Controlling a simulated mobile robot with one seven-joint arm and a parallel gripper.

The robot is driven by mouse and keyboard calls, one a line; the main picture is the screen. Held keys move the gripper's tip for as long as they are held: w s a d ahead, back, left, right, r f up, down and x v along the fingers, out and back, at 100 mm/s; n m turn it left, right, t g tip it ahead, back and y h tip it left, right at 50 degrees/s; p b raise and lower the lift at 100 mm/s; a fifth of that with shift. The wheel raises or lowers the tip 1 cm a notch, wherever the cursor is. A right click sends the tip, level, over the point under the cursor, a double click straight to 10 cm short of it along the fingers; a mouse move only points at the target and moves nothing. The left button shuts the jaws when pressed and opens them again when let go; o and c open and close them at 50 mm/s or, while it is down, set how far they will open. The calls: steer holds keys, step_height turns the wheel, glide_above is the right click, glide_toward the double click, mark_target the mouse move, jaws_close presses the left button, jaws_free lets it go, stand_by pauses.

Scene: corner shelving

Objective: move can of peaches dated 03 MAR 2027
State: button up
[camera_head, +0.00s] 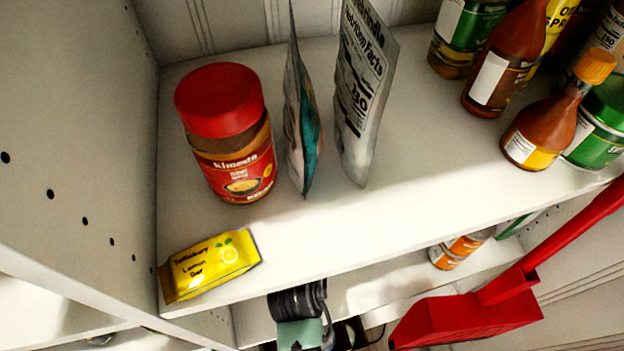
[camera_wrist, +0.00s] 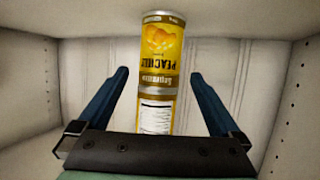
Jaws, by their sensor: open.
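A tall can of peaches (camera_wrist: 161,50), yellow with brown bands, shows in the middle of the wrist view. No date is legible. My gripper (camera_wrist: 160,75) is open, with one blue finger to each side of the can in the picture and gaps on both sides. I cannot tell how far the can reaches between the fingers. I do not make out this can in the head view.
In the head view, the upper shelf (camera_head: 290,235) holds a red-lidded jar (camera_head: 228,135), two pouches (camera_head: 362,90), a yellow lemon bar (camera_head: 210,266) and several bottles (camera_head: 545,120) at right. A red object (camera_head: 465,318) and an orange-white container (camera_head: 460,247) are lower right. Side walls flank the can.

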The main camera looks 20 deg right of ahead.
steer(key=shift+x, duration=2.6)
jaws_close()
